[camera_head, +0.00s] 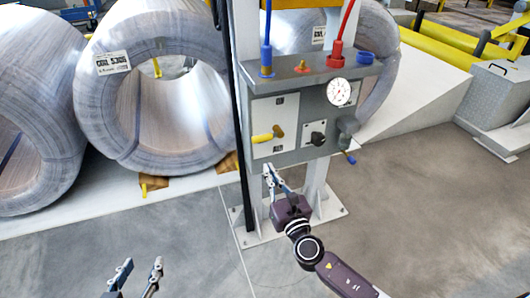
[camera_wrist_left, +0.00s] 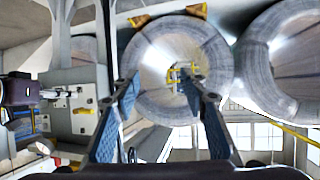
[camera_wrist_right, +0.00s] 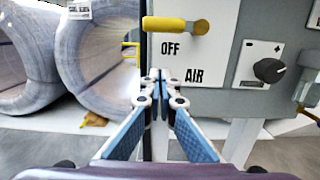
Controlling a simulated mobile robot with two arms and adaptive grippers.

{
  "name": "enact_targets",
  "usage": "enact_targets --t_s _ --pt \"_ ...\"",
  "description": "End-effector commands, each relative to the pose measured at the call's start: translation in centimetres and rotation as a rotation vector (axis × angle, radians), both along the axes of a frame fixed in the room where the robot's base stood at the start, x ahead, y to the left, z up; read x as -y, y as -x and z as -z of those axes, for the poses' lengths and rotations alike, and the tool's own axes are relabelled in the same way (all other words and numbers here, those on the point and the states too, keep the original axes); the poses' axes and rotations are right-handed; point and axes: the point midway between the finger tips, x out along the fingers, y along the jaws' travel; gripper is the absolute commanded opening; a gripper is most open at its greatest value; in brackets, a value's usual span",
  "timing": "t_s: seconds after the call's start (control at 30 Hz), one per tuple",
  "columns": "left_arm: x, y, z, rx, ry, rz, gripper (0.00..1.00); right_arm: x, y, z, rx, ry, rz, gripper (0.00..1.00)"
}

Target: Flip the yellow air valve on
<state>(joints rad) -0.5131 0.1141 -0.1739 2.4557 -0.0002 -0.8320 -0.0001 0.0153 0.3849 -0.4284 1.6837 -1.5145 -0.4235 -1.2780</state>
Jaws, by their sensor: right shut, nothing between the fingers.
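The yellow air valve (camera_head: 268,134) is a lever on a white plate on the grey control panel (camera_head: 310,115). In the right wrist view the yellow lever (camera_wrist_right: 176,26) lies horizontal, pointing left, above the words OFF and AIR. My right gripper (camera_head: 268,170) is shut and empty, below the lever and not touching it; its closed tips also show in the right wrist view (camera_wrist_right: 154,76). My left gripper (camera_head: 140,268) is open and empty at the lower left of the head view, far from the panel; its spread fingers also show in the left wrist view (camera_wrist_left: 165,90).
A black knob (camera_head: 317,138) and a gauge (camera_head: 339,92) sit right of the valve. Blue and red hoses (camera_head: 346,22) rise from the panel top. Wrapped coils (camera_head: 160,90) stand behind at the left. The panel's post stands on a base plate (camera_head: 325,215). Open floor lies right.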

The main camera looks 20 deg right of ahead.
Motion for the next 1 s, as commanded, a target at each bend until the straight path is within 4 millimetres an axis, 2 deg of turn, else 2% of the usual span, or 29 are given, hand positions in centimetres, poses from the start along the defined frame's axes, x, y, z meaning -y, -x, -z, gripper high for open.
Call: enact_targets --t_s 0.1,0.2,0.5,0.7,1.0 --pt "0.3 -0.5 -0.7 0.043 0.010 0.003 0.40 -0.1 -2.5 -0.2 0.003 0.000 0.002 0.00" --pt "0.4 -1.0 -1.6 0.072 0.017 0.005 0.40 -0.1 -4.0 -0.6 0.001 0.000 0.001 0.00" --pt "-1.3 2.9 3.2 -0.194 -0.045 -0.014 0.40 -0.1 -4.0 -2.5 0.000 0.000 0.001 0.00" --pt "-2.3 5.9 5.7 -0.351 -0.079 -0.026 0.40 -0.1 -4.1 -3.6 0.000 0.000 0.001 0.00" --pt "-3.2 8.6 7.3 -0.472 -0.105 -0.035 0.40 -0.1 -4.2 -4.2 0.000 0.000 0.000 0.00"
